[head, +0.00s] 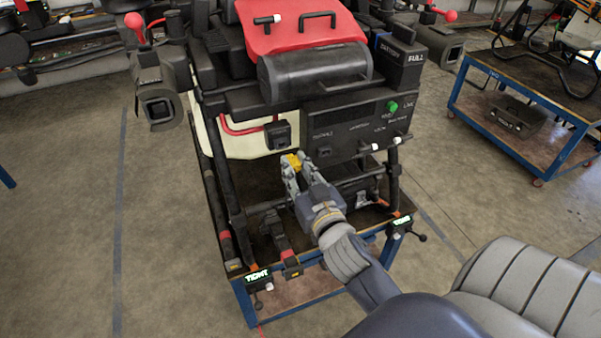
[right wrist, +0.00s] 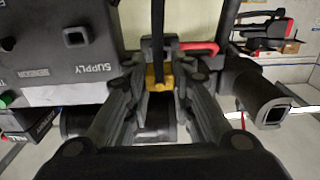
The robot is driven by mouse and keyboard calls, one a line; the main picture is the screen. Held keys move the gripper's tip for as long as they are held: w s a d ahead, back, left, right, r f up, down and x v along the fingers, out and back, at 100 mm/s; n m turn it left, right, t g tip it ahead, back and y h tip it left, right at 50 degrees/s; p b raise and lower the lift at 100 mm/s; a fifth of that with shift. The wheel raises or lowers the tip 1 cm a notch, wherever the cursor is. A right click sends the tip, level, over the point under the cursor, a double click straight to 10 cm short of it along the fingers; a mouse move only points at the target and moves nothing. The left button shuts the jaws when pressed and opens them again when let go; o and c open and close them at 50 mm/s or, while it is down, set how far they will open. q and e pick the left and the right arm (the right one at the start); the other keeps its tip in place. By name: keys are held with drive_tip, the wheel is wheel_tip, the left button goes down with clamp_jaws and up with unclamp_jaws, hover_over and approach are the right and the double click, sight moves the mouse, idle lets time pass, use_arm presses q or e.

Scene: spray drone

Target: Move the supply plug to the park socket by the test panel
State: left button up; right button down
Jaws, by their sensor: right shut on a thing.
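The supply plug (head: 292,162) shows as a yellow piece between the fingertips of my right gripper (head: 291,172). In the right wrist view my right gripper (right wrist: 155,95) is shut on the yellow plug (right wrist: 152,77). The panel (head: 352,128) with a green button is to the right. A square socket (head: 325,151) on it is empty, and the right wrist view shows it (right wrist: 75,37) marked SUPPLY. A black square socket, probably the park socket (head: 278,134), sits left of the panel, just above the plug. The plug is below and apart from it. My left gripper is not in view.
The drone stands on a blue-framed table (head: 238,290) with TIGHT-marked clamps (head: 257,277) at its front corners. A black tank (head: 315,75) and a red lid (head: 290,28) are above. Another cart (head: 520,115) stands right.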

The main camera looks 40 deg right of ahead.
drive_tip(key=shift+w+d, duration=0.1)
drive_tip(key=shift+w, duration=0.75)
drive_tip(key=shift+w+d, duration=0.1)
drive_tip(key=shift+w, duration=0.15)
drive_tip(key=shift+w+d, duration=0.1)
drive_tip(key=shift+w, duration=0.2)
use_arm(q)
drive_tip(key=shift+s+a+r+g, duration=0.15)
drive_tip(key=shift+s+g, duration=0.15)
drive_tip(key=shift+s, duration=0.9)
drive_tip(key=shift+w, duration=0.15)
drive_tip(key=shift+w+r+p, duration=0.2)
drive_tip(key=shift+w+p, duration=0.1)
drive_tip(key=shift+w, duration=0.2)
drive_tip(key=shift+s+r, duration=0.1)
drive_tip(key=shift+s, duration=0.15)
